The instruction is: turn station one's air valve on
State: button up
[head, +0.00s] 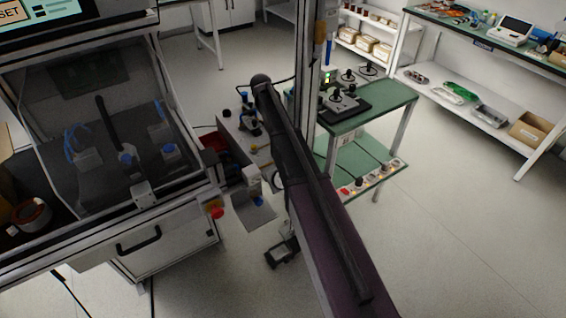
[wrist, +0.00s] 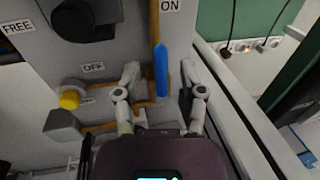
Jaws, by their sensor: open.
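The air valve's handle is a slim blue lever (wrist: 161,72) in the wrist view. It stands upright in the picture along a brass-coloured pipe, its upper end just below the ON label (wrist: 170,5). An OFF label (wrist: 93,67) is to its left. My gripper (wrist: 161,85) is open, with one finger on each side of the lever's lower part. I see gaps on both sides; whether a finger touches the lever I cannot tell. The lever's lower end is near my gripper's body. In the head view my dark arm covers much of this area.
Left of the lever are a yellow knob (wrist: 69,100), a large black knob (wrist: 85,20) and a FREE label (wrist: 17,27). A pale rail (wrist: 235,95) runs close on the right. In the head view, a green-topped cart (head: 385,105) stands right of my arm; open floor lies beyond.

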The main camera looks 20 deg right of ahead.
jog(key=n, duration=0.1)
jog(key=s+a+n, duration=0.1)
jog(key=n, duration=0.1)
jog(key=shift+a+n+t, duration=0.1)
jog(key=shift+n+t, duration=0.2)
jog(key=n, duration=0.2)
jog(key=s+a+n, duration=0.1)
jog(key=shift+n+y, duration=0.4)
jog(key=n, duration=0.1)
jog(key=s+n, duration=0.1)
jog(key=n, duration=0.1)
jog(key=shift+s+a+t, duration=0.1)
jog(key=shift+a+t, duration=0.05)
jog(key=shift+t, duration=0.15)
jog(key=n, duration=0.1)
jog(key=s+n+y, duration=0.1)
jog(key=n, duration=0.1)
jog(key=shift+a, duration=0.1)
notch_tip(320, 180, up, 14)
jog(key=s+p, duration=0.3)
jog(key=p, duration=1.1)
jog(key=s+f+n+g+b, duration=0.1)
jog(key=s+f+n+b, duration=0.4)
jog(key=s+n, duration=0.3)
jog(key=s+f+n+b, duration=0.6)
jog(key=s+n, duration=0.2)
jog(key=s, duration=0.7)
jog(key=shift+f+n+g, duration=0.15)
jog(key=shift+n+g, duration=0.25)
jog(key=shift+s, duration=0.1)
